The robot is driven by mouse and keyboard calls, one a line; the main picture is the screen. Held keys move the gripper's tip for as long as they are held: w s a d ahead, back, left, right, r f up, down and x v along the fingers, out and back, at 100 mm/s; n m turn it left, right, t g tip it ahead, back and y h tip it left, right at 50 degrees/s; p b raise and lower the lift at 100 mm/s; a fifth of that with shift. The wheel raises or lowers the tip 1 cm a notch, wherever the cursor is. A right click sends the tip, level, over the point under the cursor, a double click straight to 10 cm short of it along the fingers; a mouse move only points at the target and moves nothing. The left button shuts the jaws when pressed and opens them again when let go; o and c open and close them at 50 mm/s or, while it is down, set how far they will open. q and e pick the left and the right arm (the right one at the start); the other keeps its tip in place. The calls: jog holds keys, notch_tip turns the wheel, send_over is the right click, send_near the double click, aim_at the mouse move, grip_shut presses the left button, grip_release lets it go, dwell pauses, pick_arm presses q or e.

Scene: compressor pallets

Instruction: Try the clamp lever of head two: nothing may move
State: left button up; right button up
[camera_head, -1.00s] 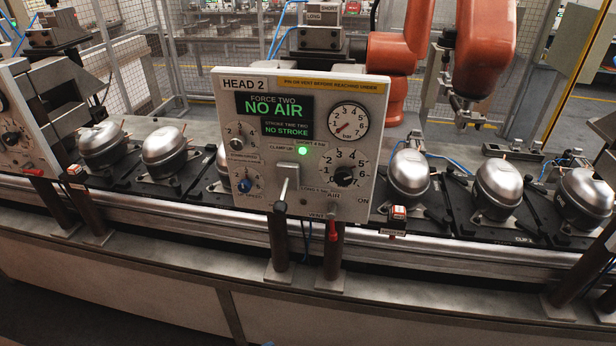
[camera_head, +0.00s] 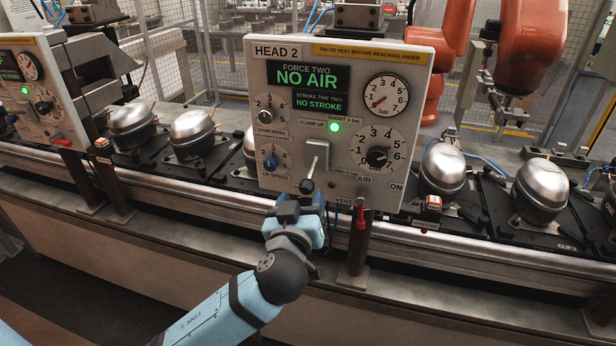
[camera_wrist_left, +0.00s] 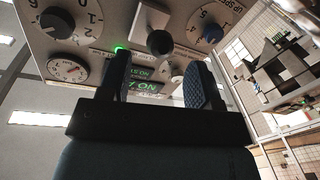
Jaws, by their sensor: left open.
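The head two panel (camera_head: 345,75) is a pale plate whose display (camera_head: 308,77) reads NO AIR and NO STROKE. Its clamp lever (camera_head: 314,168) is a metal rod pointing down from a square mount, ending in a dark knob (camera_head: 307,186). A green lamp (camera_head: 333,127) is lit beside the words CLAMP UP. My left gripper (camera_head: 299,205) is just below the knob, open. In the left wrist view the fingers (camera_wrist_left: 158,82) are apart and empty, with the knob (camera_wrist_left: 158,42) beyond the gap between their tips. My right gripper is out of view.
A pressure gauge (camera_head: 386,94) has its needle near zero. Compressors (camera_head: 443,170) stand on the line behind. Another panel (camera_head: 32,70) is at left.

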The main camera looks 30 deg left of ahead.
aim_at(308, 181)
pick_arm(q)
jog(key=p+x, duration=0.1)
jog(key=x, duration=0.6)
jog(key=shift+f, duration=0.1)
grip_shut()
